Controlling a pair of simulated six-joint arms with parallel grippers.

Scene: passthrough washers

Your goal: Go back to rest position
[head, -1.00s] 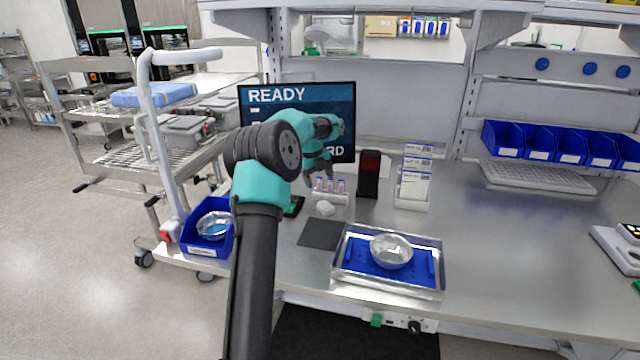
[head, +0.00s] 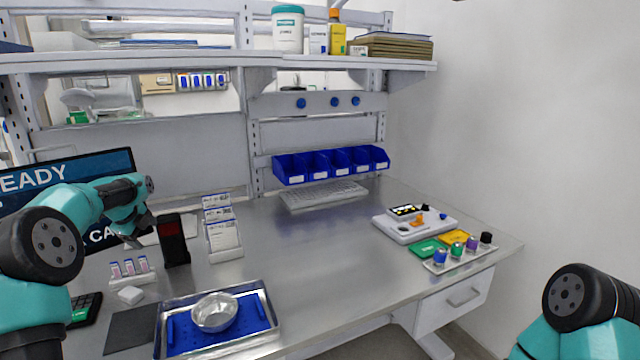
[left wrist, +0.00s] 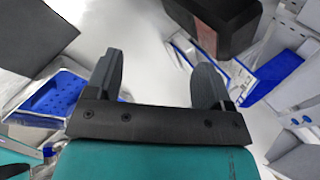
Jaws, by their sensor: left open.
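My left gripper (left wrist: 157,85) is open and empty in the left wrist view, its two dark fingers apart above the grey bench. In the head view my left arm comes in from the left, with the left gripper (head: 138,240) near the vial rack and the black device. My right arm shows only in part at the bottom right of the head view; its gripper is out of the picture.
A tray with a blue mat (head: 180,333) holds a metal bowl (head: 214,312). A vial rack (head: 133,278), black device (head: 173,240) and card holder (head: 222,240) stand behind it. Blue bins (head: 330,165) line the back. The bench middle is clear.

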